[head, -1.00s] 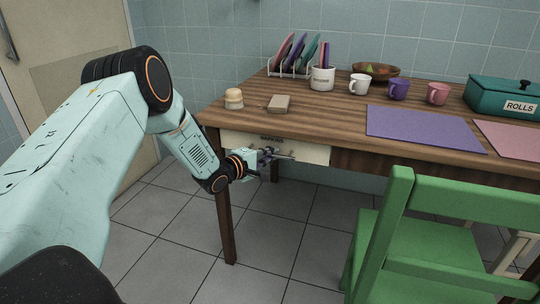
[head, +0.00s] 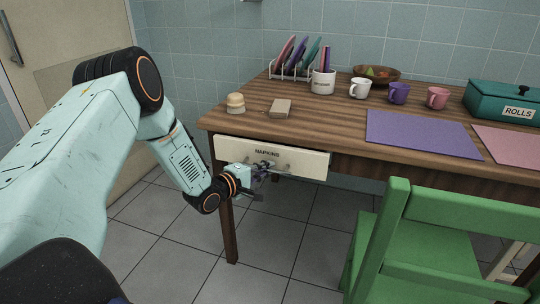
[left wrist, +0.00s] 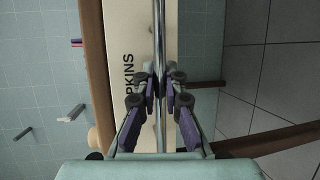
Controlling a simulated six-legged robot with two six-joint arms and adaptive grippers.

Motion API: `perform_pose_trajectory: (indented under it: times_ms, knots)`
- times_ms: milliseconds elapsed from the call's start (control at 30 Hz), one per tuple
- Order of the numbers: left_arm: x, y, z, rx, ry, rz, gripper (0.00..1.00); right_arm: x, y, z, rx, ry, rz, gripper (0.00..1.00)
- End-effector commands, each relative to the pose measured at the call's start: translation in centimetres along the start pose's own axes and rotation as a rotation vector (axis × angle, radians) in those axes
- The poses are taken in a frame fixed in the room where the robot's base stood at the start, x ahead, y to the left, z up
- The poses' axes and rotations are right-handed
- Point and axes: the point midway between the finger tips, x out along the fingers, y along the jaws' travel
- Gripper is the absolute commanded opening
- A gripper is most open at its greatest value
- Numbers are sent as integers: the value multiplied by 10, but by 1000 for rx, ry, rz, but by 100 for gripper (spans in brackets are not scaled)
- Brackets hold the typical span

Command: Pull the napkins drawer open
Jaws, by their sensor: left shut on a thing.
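The napkins drawer has a cream front (head: 308,165) with the label NAPKINS, under the left end of the wooden table. Its front stands slightly forward of the table's edge; the inside is not visible. A metal bar handle (head: 282,169) crosses the front, and in the left wrist view the bar (left wrist: 160,35) runs between my fingers. My left gripper (head: 262,168) is shut on this handle, and its fingers also show in the left wrist view (left wrist: 160,90). My right gripper is not in view.
The wooden table (head: 320,110) carries a bun-like item (head: 236,103), a small tan block (head: 281,108), a plate rack, mugs, mats and a teal ROLLS box (head: 505,100). A green chair (head: 430,235) stands at the right front. Tiled floor below the drawer is clear.

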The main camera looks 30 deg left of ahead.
Motion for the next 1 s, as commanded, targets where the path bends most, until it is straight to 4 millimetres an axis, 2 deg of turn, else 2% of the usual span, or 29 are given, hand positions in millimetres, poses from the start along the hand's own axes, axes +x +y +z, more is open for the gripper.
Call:
perform_pose_trajectory:
  times_ms: [33, 200, 500, 700, 1000]
  knots:
    - [-14, 1, 5, -6, 2, -5, 0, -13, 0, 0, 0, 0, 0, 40]
    - [-53, -8, 20, -7, 3, -5, 0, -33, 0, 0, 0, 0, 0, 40]
    - [-109, -21, 44, -4, 4, -1, 0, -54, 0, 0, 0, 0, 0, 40]
    - [-131, -27, 53, -1, 3, 1, 0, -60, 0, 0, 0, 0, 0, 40]
    - [-142, -30, 58, 1, 2, 3, 0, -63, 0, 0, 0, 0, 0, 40]
